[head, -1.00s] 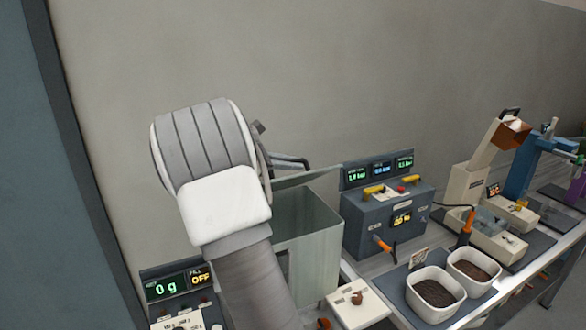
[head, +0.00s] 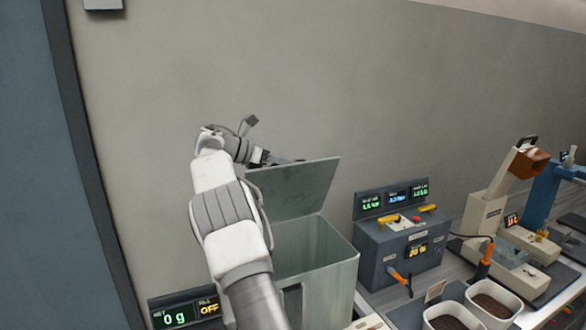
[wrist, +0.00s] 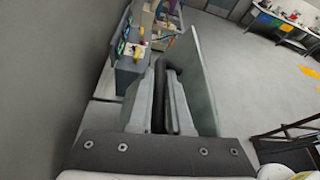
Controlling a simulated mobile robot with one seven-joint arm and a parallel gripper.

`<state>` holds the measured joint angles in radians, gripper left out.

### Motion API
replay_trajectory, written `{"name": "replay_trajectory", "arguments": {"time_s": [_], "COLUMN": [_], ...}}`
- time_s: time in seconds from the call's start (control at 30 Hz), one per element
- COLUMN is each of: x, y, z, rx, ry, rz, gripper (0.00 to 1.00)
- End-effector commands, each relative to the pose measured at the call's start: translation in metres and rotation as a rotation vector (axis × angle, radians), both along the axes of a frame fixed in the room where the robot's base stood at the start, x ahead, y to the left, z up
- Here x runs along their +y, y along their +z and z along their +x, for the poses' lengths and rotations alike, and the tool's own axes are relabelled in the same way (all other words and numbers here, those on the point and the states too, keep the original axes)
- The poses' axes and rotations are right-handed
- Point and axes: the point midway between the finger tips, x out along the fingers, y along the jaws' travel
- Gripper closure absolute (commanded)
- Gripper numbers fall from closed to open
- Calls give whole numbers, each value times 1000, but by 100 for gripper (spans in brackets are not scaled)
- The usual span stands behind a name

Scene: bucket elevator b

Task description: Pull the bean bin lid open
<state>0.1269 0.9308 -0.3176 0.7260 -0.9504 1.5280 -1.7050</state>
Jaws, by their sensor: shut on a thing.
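The bean bin (head: 318,265) is a tall grey-green metal box, and its top is open in the head view. Its flat lid (head: 300,187) stands raised and steeply tilted at the bin's back edge. My gripper (head: 286,161) is at the lid's upper left edge, partly hidden by my own wrist. In the wrist view, the lid (wrist: 205,82) is a pale upright panel beside the fingers. My gripper (wrist: 163,90) is shut there around a dark bar that looks like the lid's handle. The exact finger contact is partly hidden.
A dark blue control box (head: 400,245) with displays and yellow handles stands right of the bin. White tubs of dark grounds (head: 490,300) are at front right. A scale display (head: 185,314) is at lower left. The grey wall (head: 200,70) is close behind.

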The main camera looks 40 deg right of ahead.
Motion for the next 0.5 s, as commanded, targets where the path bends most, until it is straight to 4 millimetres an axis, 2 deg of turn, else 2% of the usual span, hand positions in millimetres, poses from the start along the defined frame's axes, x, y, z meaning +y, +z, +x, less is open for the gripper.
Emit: {"name": "replay_trajectory", "arguments": {"time_s": [0.5], "x": [-1], "y": [2], "z": [8], "rx": [77], "ry": [2], "rz": [19], "gripper": [100]}}
